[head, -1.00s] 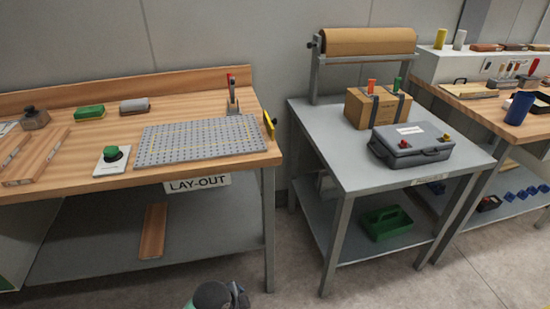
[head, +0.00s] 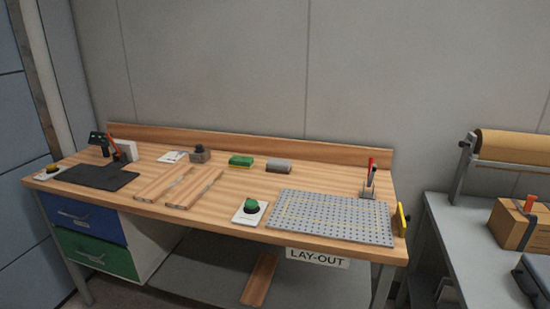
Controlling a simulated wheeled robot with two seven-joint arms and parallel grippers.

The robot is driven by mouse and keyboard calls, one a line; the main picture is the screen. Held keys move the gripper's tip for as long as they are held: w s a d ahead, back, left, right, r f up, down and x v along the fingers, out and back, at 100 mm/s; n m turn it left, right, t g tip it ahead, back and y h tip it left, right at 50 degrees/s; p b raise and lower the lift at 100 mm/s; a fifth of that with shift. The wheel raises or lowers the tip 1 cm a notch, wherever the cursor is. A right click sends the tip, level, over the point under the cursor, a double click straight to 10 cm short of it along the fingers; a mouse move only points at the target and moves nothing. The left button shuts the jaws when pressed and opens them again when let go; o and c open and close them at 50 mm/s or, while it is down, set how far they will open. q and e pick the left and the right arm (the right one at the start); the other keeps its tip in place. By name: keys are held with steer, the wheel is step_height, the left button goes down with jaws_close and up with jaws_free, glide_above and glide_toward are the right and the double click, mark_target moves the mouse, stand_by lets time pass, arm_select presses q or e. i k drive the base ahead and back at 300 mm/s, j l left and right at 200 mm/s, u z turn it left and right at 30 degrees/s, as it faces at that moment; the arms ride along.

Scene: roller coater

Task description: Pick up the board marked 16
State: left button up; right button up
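Two wooden boards lie side by side on the bench top, left of its middle. They are the left board (head: 161,185) and the right board (head: 194,189). Small marks show on their near ends, but I cannot read any number. A third wooden board (head: 259,281) lies on the lower shelf under the bench, partly hidden by the bench front; no mark is readable on it. Neither of my grippers is in view.
On the wooden bench (head: 110,208) are a black mat (head: 95,177), a grey perforated plate (head: 332,217), a green-knobbed white pad (head: 250,210), green (head: 240,161) and grey (head: 279,166) blocks, and a pen holder (head: 368,190). A grey table (head: 450,240) stands right.

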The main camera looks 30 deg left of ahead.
mark_target(153, 191)
steer(key=u, duration=1.7)
